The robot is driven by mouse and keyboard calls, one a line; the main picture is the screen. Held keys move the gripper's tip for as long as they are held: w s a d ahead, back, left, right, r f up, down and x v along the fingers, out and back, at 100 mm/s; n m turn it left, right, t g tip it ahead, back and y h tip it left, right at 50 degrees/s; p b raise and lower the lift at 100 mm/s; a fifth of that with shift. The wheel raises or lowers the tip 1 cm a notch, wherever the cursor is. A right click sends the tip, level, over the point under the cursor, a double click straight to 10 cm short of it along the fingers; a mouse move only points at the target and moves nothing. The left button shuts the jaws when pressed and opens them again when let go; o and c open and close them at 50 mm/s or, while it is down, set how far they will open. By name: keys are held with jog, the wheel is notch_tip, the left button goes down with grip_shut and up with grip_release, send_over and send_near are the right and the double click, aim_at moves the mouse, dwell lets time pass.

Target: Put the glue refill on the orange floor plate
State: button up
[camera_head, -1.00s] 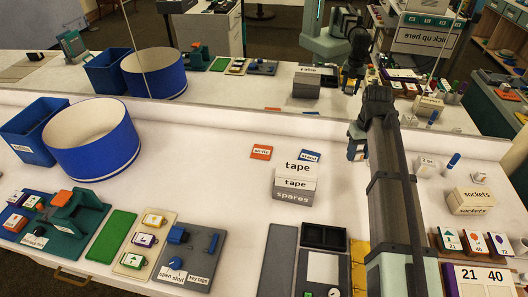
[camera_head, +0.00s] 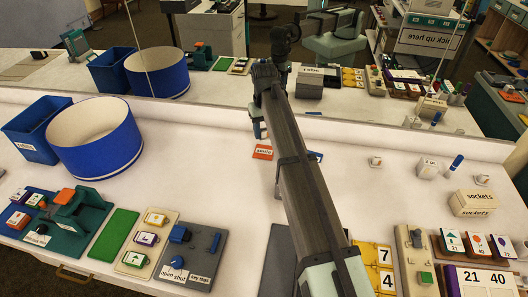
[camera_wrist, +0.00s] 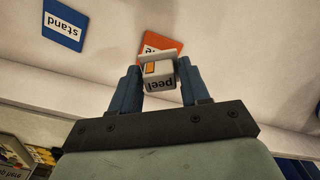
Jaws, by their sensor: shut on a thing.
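My gripper (camera_wrist: 160,82) is shut on a small white and grey block, the glue refill (camera_wrist: 159,82), marked "peel" with an orange patch. The orange floor plate (camera_wrist: 173,44) lies just beyond the refill in the wrist view and is partly covered by it. In the head view the orange plate (camera_head: 262,152) lies flat on the white table near the back edge, and my gripper (camera_head: 258,130) shows close behind it in the picture. The refill is hard to make out there. I cannot tell the height of the refill above the table.
A blue plate marked "stand" (camera_wrist: 64,26) lies beside the orange one. A blue drum (camera_head: 96,140) and blue bin (camera_head: 38,130) stand at left. A "sockets" box (camera_head: 472,203) stands at right. A mirror spans the back. The table left of the orange plate is clear.

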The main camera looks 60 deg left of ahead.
aim_at(264, 152)
jog(key=shift+w+a+f+m, duration=0.25)
jog(key=shift+a+f+m, duration=0.2)
jog(key=shift+f+m, duration=0.85)
jog(key=shift+w+a+f+m, duration=0.25)
jog(key=shift+a+f+m, duration=0.3)
jog(key=shift+f, duration=1.4)
jog(key=shift+w+a+f+m, duration=0.3)
jog(key=shift+f+m, duration=0.75)
jog(key=shift+f, duration=0.55)
jog(key=shift+f, duration=0.1)
jog(key=o, duration=1)
jog(key=shift+o, duration=0.2)
notch_tip(264, 152, up, 12)
